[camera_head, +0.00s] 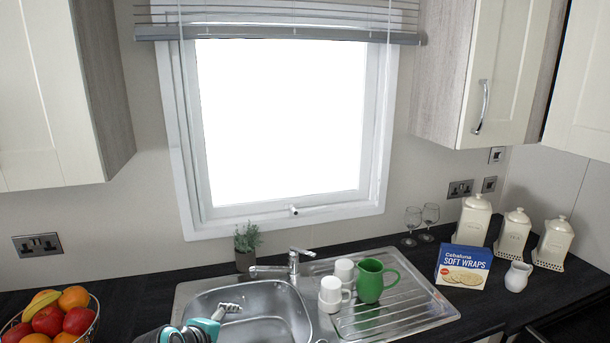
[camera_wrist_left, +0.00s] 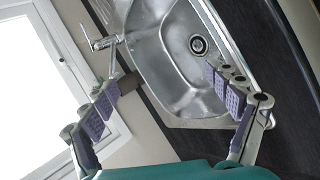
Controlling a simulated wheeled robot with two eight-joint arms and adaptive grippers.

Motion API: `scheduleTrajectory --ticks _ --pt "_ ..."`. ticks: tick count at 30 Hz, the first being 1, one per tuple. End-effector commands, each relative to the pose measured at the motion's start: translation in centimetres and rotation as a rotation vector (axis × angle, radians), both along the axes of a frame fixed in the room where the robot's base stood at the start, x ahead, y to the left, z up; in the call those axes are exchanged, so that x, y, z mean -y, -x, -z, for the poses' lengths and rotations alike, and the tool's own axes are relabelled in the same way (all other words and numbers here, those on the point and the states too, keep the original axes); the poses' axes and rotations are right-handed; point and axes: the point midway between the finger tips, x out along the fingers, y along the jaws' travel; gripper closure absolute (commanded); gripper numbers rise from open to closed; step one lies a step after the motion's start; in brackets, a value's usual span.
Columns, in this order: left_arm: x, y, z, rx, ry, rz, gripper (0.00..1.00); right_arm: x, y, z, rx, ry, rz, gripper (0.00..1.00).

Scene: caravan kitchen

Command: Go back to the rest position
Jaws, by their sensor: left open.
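My left gripper (camera_head: 228,310) is over the left part of the sink (camera_head: 270,303) in the head view. In the left wrist view, its two fingers with purple pads (camera_wrist_left: 160,88) are spread wide with nothing between them. The metal sink bowl (camera_wrist_left: 170,60) and its drain show beyond the fingers. My right gripper is in neither view.
A green jug (camera_head: 370,281) and white mugs (camera_head: 331,294) stand on the drainer (camera_head: 415,307). The tap (camera_head: 291,265) and a potted plant (camera_head: 246,246) stand behind the sink. A fruit bowl (camera_head: 93,327) is at left.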

Motion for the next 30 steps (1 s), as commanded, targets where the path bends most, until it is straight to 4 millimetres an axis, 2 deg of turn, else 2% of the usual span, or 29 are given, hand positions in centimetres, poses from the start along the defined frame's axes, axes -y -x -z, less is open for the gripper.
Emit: scheduleTrajectory --ticks 1,6,9,12,15,18,30 --pt "0.6 2.4 0.2 0.004 -0.112 0.091 0.12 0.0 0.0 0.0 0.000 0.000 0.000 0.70" --pt "1.0 9.4 1.8 0.013 -0.507 0.417 0.12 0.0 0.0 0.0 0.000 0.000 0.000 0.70" --pt "0.8 12.9 2.9 0.013 -0.711 0.599 0.12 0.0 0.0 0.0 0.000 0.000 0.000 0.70" --pt "0.4 15.5 3.9 0.009 -0.869 0.748 0.12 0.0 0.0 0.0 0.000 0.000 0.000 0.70" --pt "-0.1 17.1 4.7 0.005 -0.976 0.850 0.12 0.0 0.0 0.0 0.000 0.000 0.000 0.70" --pt "-0.3 17.9 5.1 0.001 -1.030 0.905 0.12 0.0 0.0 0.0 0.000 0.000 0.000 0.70" --pt "-0.3 18.0 5.1 0.000 -1.040 0.915 0.12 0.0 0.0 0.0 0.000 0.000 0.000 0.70"
